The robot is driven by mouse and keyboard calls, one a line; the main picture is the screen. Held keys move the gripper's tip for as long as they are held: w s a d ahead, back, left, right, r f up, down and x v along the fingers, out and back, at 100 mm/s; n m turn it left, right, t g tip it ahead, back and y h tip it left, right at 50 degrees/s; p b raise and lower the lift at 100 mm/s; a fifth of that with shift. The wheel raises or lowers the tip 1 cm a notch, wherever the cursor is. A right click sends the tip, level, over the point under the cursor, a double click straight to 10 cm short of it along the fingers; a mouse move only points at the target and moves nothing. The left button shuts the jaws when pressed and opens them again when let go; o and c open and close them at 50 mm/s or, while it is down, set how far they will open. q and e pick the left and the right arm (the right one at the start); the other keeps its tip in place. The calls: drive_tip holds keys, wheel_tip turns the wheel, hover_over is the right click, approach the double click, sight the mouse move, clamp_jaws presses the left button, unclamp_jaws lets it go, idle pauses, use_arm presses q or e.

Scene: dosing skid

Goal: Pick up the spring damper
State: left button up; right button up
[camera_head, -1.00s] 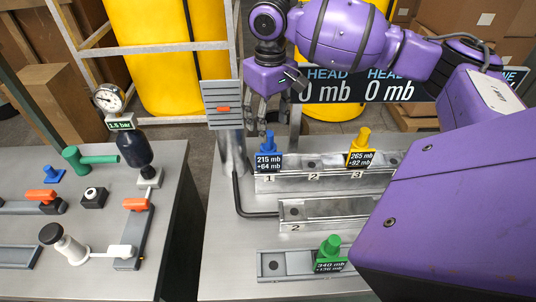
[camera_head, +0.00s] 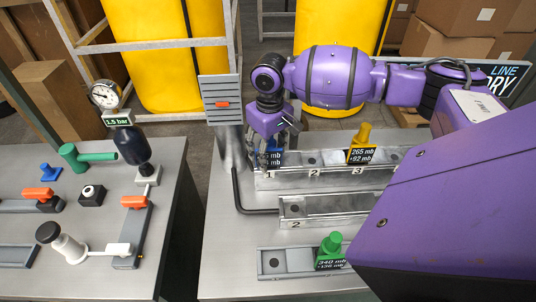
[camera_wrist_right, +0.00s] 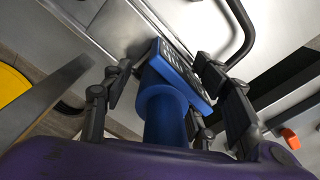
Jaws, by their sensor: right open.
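No part is labelled as the spring damper, so I cannot tell for certain which one it is. A blue post with a dark label plate (camera_head: 275,158) stands at slot 1 of the back rail, partly hidden by my right gripper (camera_head: 268,145). In the right wrist view the blue post (camera_wrist_right: 165,105) lies between the fingers of the open right gripper (camera_wrist_right: 165,85); I cannot tell whether they touch it. A yellow post (camera_head: 361,146) stands at slot 3, and a green post (camera_head: 331,248) on the front rail. My left gripper is not in view.
The back rail (camera_head: 325,180) and a middle rail (camera_head: 300,209) lie on the right table. A grey upright with a red lever (camera_head: 221,102) stands close to my right gripper. The left table holds a gauge (camera_head: 104,95), a dark bottle (camera_head: 132,146) and several valves.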

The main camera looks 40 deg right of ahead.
clamp_jaws()
idle(0.3)
drive_tip(key=shift+r, duration=0.15)
